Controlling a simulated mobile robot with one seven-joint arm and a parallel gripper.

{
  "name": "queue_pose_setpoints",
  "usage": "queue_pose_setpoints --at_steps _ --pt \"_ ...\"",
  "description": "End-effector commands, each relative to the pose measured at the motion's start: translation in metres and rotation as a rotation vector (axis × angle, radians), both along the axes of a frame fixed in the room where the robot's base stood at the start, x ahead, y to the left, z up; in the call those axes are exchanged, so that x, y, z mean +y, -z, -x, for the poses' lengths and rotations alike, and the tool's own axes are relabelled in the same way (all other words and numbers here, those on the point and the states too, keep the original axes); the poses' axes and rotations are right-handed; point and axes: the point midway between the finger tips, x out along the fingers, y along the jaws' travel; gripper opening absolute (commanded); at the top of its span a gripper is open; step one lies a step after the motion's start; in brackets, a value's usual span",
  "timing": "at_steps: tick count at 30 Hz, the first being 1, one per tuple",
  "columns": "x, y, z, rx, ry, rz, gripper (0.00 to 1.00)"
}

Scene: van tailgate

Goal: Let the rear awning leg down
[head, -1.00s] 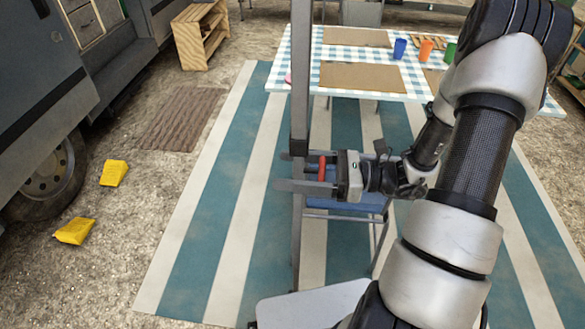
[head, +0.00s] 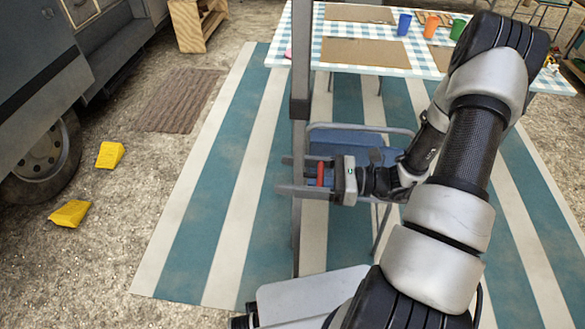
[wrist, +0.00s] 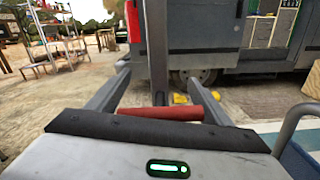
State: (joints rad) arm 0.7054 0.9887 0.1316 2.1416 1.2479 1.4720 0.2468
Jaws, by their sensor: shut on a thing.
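The awning leg (head: 299,220) is a thin grey upright post in front of me in the head view, with a thicker, darker upper section (head: 300,60). It also stands ahead in the wrist view (wrist: 157,40). My gripper (head: 281,174) reaches in from the right at the thinner section, below the end of the dark section. Its two fingers lie one on each side of a short red bar (head: 320,174), and it is shut on this bar. In the wrist view the red bar (wrist: 160,113) spans between the fingers, close to the palm. The leg's foot is not clearly visible.
A blue folding chair (head: 345,142) stands just behind my gripper. A table with a checked cloth (head: 385,65) stands beyond, over a striped mat (head: 205,200). Yellow chocks (head: 70,214) lie by the van (head: 35,80) at left. The mat's left part is clear.

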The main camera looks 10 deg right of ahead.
Motion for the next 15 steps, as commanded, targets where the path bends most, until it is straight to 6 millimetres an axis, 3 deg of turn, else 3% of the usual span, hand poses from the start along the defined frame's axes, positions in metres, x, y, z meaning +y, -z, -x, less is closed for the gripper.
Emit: queue_pose_setpoints --at_steps 6,7,10,15 --pt "-0.0015 -0.0001 -0.0007 -0.003 0.003 0.005 0.33" --pt "-0.0015 -0.0002 -0.0007 -0.003 0.003 0.005 0.77" --pt "-0.0013 -0.0004 -0.0006 -0.002 0.003 0.003 0.91" --pt "-0.0007 -0.0006 -0.0003 -0.001 0.002 0.002 0.91"
